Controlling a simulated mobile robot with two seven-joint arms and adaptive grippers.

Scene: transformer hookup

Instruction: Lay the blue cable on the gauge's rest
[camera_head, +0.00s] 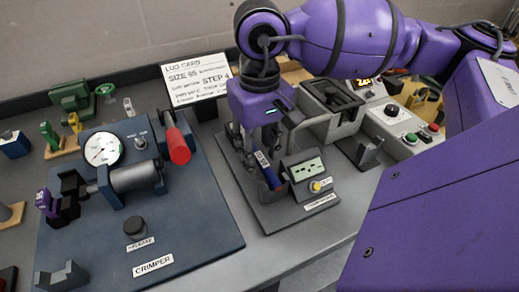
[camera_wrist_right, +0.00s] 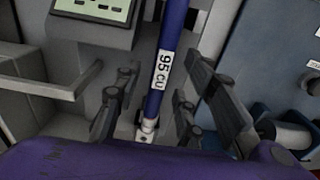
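The blue cable (camera_head: 271,178) carries a white label and shows at the gauge (camera_head: 303,170), a grey unit with a green display. In the right wrist view the cable (camera_wrist_right: 172,45) runs down the middle, its label reads "95 CU", and a metal lug (camera_wrist_right: 147,130) is at its lower end. My right gripper (camera_wrist_right: 165,85) is open, with one finger on each side of the cable and a gap on both sides. In the head view the gripper (camera_head: 254,150) is low over the gauge's base and partly hides the rest. I cannot tell whether the cable touches the rest.
The blue crimper plate (camera_head: 190,225) with its red-handled lever (camera_head: 178,147) is left of the gauge. A lug card (camera_head: 198,80) stands behind. A grey control box (camera_head: 402,125) with buttons is to the right. My purple arm covers the right side.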

